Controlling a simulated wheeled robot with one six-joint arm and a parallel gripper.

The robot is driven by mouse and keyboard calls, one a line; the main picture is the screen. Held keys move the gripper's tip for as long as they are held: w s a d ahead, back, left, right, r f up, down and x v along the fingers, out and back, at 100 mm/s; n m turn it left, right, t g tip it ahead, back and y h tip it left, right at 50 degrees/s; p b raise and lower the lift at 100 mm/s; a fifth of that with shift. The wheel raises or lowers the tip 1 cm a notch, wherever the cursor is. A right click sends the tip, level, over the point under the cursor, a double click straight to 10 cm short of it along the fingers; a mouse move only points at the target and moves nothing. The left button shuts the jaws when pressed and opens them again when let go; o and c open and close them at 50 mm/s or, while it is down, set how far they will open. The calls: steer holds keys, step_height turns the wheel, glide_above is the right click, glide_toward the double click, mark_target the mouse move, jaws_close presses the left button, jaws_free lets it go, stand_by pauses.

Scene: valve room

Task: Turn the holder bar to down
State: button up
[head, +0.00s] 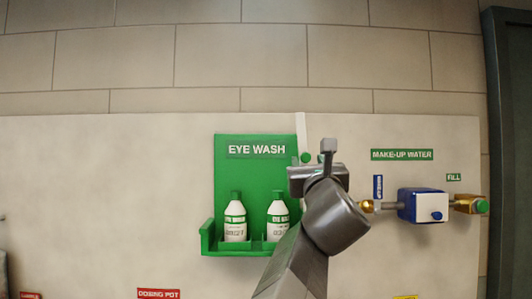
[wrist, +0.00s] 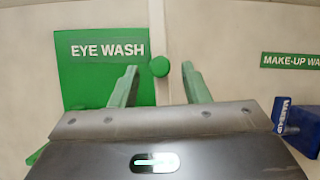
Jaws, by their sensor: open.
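The green eye wash station (head: 228,172) is on the wall panel, with two white bottles (head: 235,222) (head: 277,222) in its shelf. A round green knob (wrist: 159,66), which looks like the end of the holder bar, shows just right of the EYE WASH board. It also shows in the head view (head: 305,157), where my arm hides what is below it. I cannot make out the bar's full length. My gripper (wrist: 159,84) is open and empty, its fingers on either side of the knob in the wrist view. I cannot tell whether they touch it. It also shows in the head view (head: 318,154).
Right of my gripper is a blue make-up water valve box (head: 420,205) with brass fittings and a green-capped end (head: 481,206). A dark upright frame (head: 507,140) stands at the far right. The wall above the station is clear.

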mark_target(306, 158)
steer(key=x, duration=0.4)
steer(key=shift+p, duration=0.4)
jaws_close()
